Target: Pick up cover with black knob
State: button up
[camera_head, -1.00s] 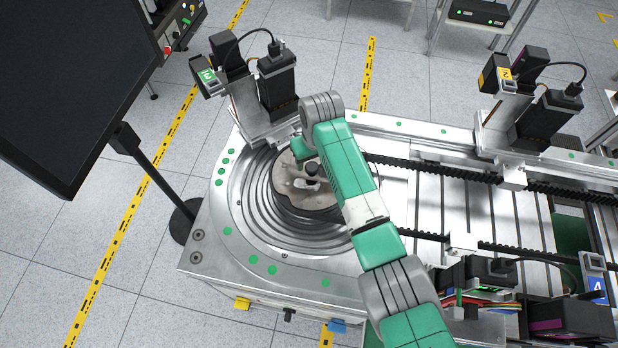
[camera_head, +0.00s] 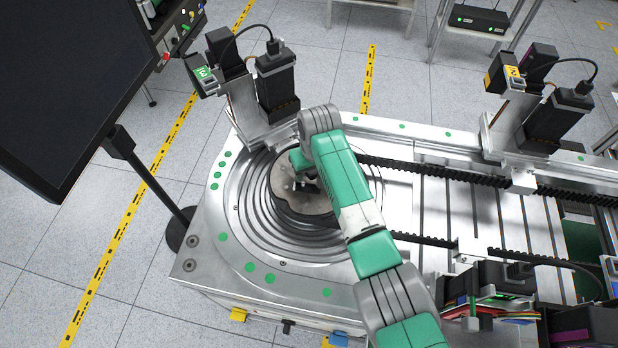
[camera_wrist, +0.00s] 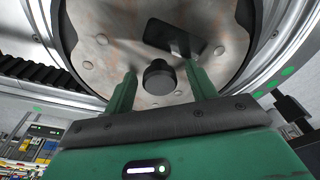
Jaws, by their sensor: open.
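The cover (camera_wrist: 105,70) is a round, worn, beige-grey plate with a black round knob (camera_wrist: 158,76). In the head view the cover (camera_head: 292,206) lies in the ringed round recess of the silver machine, partly hidden by my arm. In the wrist view my gripper (camera_wrist: 160,70) is open, with its green fingers on either side of the knob in the picture. Gaps show between the knob and both fingers, and nothing is held. I cannot tell how far the fingertips reach down beside the knob. A dark rectangular shape (camera_wrist: 170,38) shows on the cover beyond the knob.
A black motor unit (camera_head: 277,85) on a bracket stands close behind the recess. Toothed black rails (camera_head: 440,172) run right from it. A second motor unit (camera_head: 560,115) is at the right. A large black screen (camera_head: 70,80) stands at the left.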

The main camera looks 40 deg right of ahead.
grip_shut()
jog(key=shift+r+p, duration=2.05)
